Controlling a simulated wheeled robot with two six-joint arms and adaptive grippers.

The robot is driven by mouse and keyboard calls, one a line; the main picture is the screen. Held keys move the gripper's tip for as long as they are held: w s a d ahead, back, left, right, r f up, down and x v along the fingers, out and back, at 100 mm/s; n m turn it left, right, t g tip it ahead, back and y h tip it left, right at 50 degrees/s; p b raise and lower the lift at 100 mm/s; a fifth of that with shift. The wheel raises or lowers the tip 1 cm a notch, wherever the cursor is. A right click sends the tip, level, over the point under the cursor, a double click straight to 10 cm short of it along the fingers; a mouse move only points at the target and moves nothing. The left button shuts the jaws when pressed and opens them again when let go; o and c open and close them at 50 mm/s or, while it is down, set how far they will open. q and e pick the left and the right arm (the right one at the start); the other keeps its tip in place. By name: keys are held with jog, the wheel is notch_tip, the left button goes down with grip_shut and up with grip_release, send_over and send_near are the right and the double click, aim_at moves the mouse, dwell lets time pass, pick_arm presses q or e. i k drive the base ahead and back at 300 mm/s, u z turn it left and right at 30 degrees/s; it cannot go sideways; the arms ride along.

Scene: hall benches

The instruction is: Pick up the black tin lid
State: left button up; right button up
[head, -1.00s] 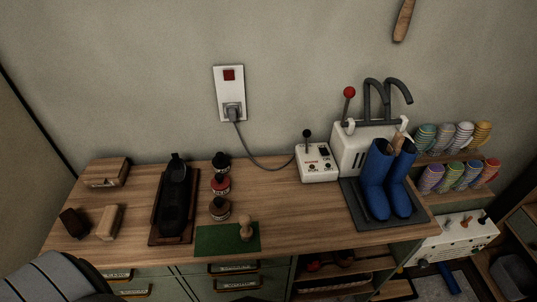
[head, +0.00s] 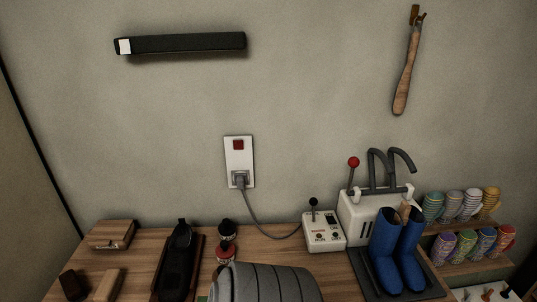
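A tin with a black lid (head: 227,229) stands upright on the wooden bench, towards the back and right of the dark shoe tray. A red tin (head: 226,254) stands directly in front of it. The lower front of the red tin and the bench before it are hidden by a grey ribbed part of my own arm. Neither gripper shows in the head view, so I cannot see whether they hold anything.
A black shoe on a dark wooden tray (head: 178,268) is left of the tins. A wooden box (head: 111,234) stands at the back left. A white switch box (head: 323,236), a white machine (head: 352,224) and blue boots (head: 394,256) stand right.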

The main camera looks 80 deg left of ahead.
aim_at(227, 227)
jog(key=z, duration=0.05)
jog(key=k, duration=1.3)
jog(key=u, duration=1.15)
